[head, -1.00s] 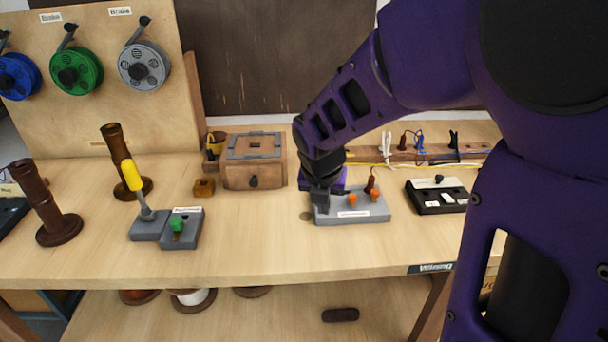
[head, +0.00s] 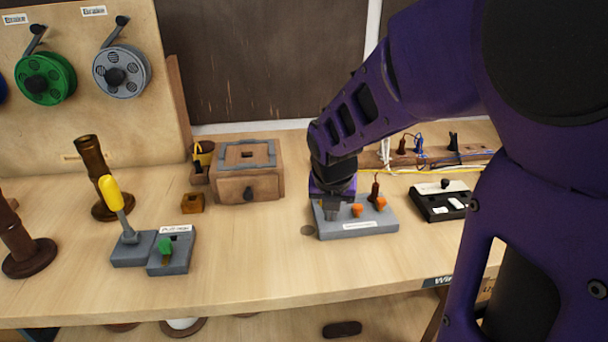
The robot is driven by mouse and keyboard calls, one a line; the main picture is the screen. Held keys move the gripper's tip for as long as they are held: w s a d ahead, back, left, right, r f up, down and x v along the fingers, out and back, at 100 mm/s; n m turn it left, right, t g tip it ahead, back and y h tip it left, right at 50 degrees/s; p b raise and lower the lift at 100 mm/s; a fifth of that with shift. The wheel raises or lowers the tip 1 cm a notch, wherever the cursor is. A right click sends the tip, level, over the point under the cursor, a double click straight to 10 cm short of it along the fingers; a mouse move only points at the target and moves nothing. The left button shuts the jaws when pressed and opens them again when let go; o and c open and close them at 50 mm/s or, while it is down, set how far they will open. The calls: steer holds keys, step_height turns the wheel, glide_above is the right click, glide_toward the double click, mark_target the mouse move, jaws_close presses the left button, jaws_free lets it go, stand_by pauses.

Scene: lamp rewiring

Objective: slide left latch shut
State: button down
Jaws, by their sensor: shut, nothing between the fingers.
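A grey block (head: 346,232) with a white label on its front lies on the table right of centre. Two small orange knobs stand on it, a left one (head: 357,210) and a right one (head: 380,203); I take them for the latches. Which way each is set is too small to tell. My gripper (head: 331,215) is shut and empty, pointing down at the left end of the block, just left of the left knob. It hides that end. Whether its tips touch the block or the knob I cannot tell.
A brown plug (head: 375,186) stands behind the knobs. A black-and-white box (head: 438,201) lies to the right. A wooden box (head: 247,180) and a grey lever unit (head: 165,250) with a yellow handle stand to the left. The table front of the block is clear.

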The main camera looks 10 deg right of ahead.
steer(key=shift+w+r+p, duration=0.2)
steer(key=shift+w+p, duration=0.2)
steer(key=shift+p, duration=0.15)
steer(key=shift+w+f+p, duration=0.15)
steer(key=shift+w+p, duration=0.25)
steer(key=shift+w, duration=0.15)
steer(key=shift+a, duration=0.1)
